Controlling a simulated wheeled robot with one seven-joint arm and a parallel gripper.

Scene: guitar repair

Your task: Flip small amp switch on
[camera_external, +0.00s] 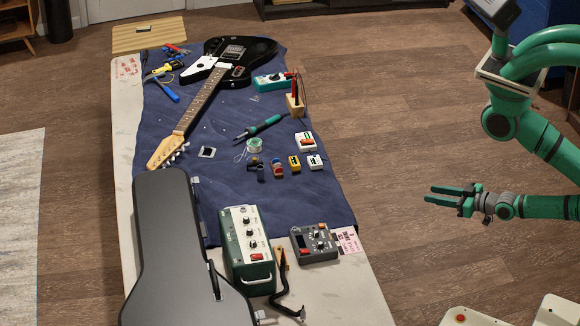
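A small green amp (248,246) stands near the front end of the table. Its top face has a light panel with several dark knobs. A red switch (257,257) shows at the lower end of that panel; its position is too small to tell. My gripper (451,194) is off to the right of the table, over the floor, pointing left toward the table. Its two green fingers look apart with nothing between them. It is well away from the amp and touches nothing.
A black guitar case (175,245) lies left of the amp. A grey pedal box (314,243) with knobs sits right of it. A black strap or cable (287,290) lies in front. A guitar (206,94), small pedals and tools lie on the blue mat (215,210).

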